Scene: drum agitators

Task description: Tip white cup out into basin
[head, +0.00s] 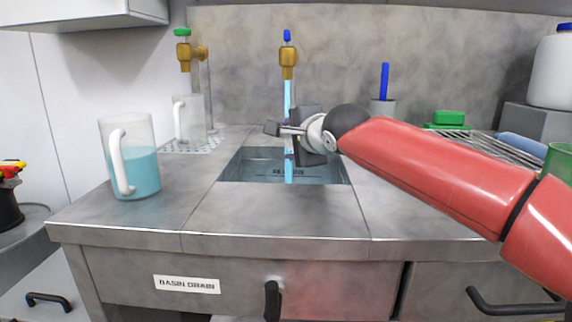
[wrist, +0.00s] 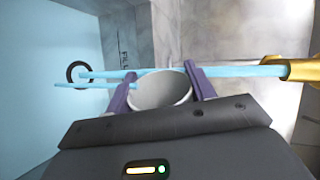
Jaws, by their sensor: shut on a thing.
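My gripper (head: 287,140) is over the basin (head: 238,168), beside the running tap. In the wrist view its two purple fingers (wrist: 160,72) are shut on the white cup (wrist: 165,92), one on each side. The cup's round mouth and pale inside face the wrist camera; I see no liquid there. The cup cannot be made out clearly in the head view. Blue water (head: 287,95) falls from the brass tap (head: 288,60) past the gripper into the basin. A second thin blue stream (wrist: 95,86) shows below the cup; I cannot tell its source.
A clear jug (head: 143,160) with blue liquid stands on the counter left of the basin. An empty-looking jug (head: 188,118) stands behind it under a green-handled tap (head: 183,45). A wire rack (head: 480,145) lies at right. The counter front is clear.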

